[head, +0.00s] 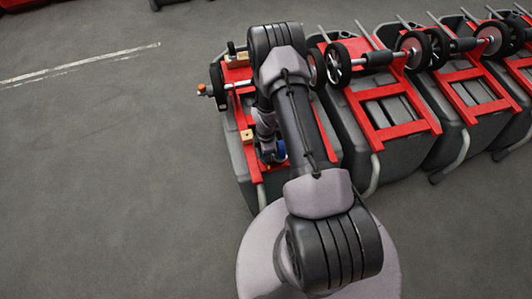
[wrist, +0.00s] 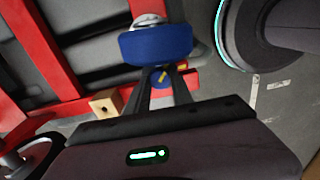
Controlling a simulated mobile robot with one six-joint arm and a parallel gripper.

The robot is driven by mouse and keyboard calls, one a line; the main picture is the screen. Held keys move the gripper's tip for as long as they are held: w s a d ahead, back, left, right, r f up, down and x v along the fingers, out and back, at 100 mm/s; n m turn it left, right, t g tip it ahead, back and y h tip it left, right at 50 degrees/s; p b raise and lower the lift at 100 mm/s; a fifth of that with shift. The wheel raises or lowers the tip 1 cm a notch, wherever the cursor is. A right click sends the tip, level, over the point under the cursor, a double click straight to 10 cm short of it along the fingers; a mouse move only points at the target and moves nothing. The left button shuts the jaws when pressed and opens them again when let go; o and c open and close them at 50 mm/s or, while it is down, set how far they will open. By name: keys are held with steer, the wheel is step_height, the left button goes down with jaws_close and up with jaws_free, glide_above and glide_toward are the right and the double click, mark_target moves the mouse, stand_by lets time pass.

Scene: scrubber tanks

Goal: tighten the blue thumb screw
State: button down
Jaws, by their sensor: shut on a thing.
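The blue thumb screw (wrist: 158,79) is small and round with a yellow mark, and shows in the wrist view between my fingers. My gripper (wrist: 161,72) is shut on it; the fingers cover its sides. A larger blue roller-shaped part (wrist: 156,45) with a silver end lies just beyond the fingertips. In the head view a blue part (head: 280,150) shows beside my wrist on the nearest red-framed tank (head: 239,162); I cannot tell there whether it is the screw or the larger part. My arm hides much of that tank.
More grey tanks with red frames (head: 390,131) and black wheels (head: 338,65) stand close on the right. A wooden block (wrist: 105,102) sits near my gripper on the red frame. An orange-tipped rod (head: 201,89) sticks out left. The floor at left is clear.

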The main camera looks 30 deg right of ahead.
steer(key=m+b, duration=0.1)
steer(key=m, duration=0.3)
steer(key=shift+m, duration=0.3)
steer(key=shift+w+m+b, duration=0.1)
steer(key=shift+m+b, duration=0.2)
steer(key=shift+m, duration=1.7)
steer(key=c, duration=1.1)
jaws_free()
